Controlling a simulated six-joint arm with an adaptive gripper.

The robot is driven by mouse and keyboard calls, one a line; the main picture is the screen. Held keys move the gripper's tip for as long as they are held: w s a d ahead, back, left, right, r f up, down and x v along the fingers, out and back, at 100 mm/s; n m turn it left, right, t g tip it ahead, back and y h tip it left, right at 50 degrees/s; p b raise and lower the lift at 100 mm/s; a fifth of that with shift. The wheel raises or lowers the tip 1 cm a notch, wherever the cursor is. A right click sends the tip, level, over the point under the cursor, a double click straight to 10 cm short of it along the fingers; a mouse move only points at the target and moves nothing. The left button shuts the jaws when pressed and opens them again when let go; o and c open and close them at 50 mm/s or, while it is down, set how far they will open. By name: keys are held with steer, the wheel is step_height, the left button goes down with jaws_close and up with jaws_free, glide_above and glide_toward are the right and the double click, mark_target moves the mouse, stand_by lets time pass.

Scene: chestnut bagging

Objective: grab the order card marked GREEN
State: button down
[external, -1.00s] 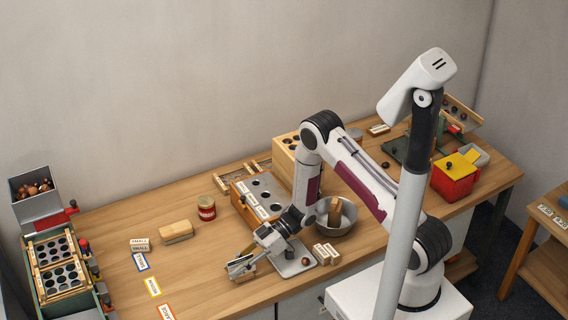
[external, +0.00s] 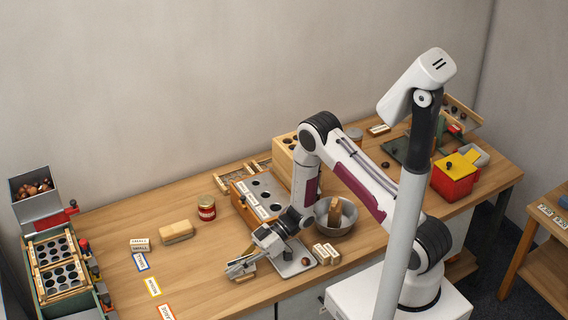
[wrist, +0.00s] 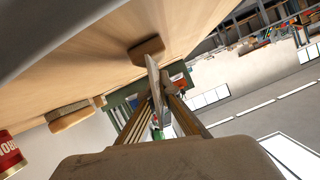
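A thin pale card (wrist: 153,76) stands edge-on in a small wooden block (wrist: 147,50) in the wrist view. Its marking cannot be read from this angle. My gripper (wrist: 161,100) has one finger on each side of the card, with the tips close to its faces. I cannot tell whether they press on it. In the external view my gripper (external: 238,270) is low at the front edge of the bench, and it mostly hides the card and its block.
A red tin (external: 207,209) and a wooden block (external: 177,232) stand to the left behind my gripper. Flat labels (external: 152,286) lie farther left. A grey bowl (external: 335,224) and small labelled blocks (external: 326,254) are to the right. Bare bench lies left of my gripper.

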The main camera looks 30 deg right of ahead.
steer(key=shift+r, duration=0.1)
steer(key=shift+r, duration=4.9)
